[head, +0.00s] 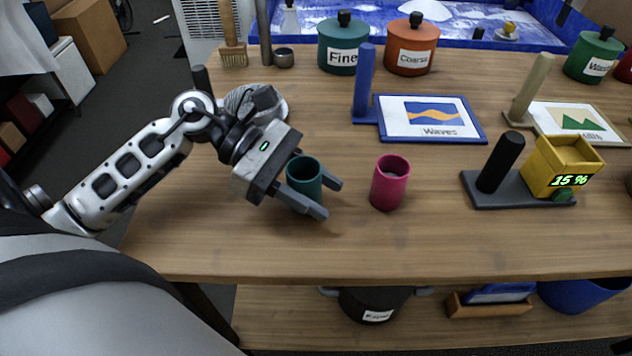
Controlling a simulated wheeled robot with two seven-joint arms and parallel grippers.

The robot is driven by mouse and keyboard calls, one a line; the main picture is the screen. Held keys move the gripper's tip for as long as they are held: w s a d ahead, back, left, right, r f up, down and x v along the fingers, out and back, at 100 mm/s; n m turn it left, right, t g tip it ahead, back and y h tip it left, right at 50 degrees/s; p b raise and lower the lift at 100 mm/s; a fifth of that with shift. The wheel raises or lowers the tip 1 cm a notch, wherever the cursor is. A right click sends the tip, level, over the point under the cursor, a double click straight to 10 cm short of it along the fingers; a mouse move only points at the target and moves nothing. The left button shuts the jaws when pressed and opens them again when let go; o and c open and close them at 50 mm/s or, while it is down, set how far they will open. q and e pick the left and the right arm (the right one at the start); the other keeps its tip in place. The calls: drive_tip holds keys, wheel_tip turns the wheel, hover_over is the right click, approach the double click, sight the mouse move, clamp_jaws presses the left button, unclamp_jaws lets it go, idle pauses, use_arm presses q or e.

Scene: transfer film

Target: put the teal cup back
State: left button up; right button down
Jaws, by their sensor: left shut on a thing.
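The teal cup (303,176) stands upright between the fingers of my left gripper (322,198), left of centre on the wooden table. My left gripper reaches in from the left and is shut on the cup. The cup's base is partly hidden by the near finger, so I cannot tell whether it touches the table. A pink cup (390,183) stands upright just right of the gripper, apart from it. My right gripper is not in view.
The table (430,245) is bare in front of the cups. Behind stand a teal "Fine" jar (338,46), an orange "Coarse" jar (411,47) and a framed "Waves" card (431,118). A dark stand with a yellow box (560,165) is at right.

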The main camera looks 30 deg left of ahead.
use_arm(q)
drive_tip(key=shift+f+b, duration=0.65)
drive_tip(key=shift+b, duration=0.15)
idle(0.4)
drive_tip(key=o, duration=1.1)
drive_tip(key=shift+c, duration=0.2)
drive_tip(key=shift+a, duration=0.15)
drive_tip(key=b+v, duration=0.2)
drive_tip(key=v, duration=1.2)
drive_tip(key=shift+a+r+b, duration=0.1)
drive_tip(key=shift+b, duration=0.25)
drive_tip(key=shift+a+r, duration=0.35)
drive_tip(key=shift+a, duration=0.3)
drive_tip(key=shift+s, duration=0.1)
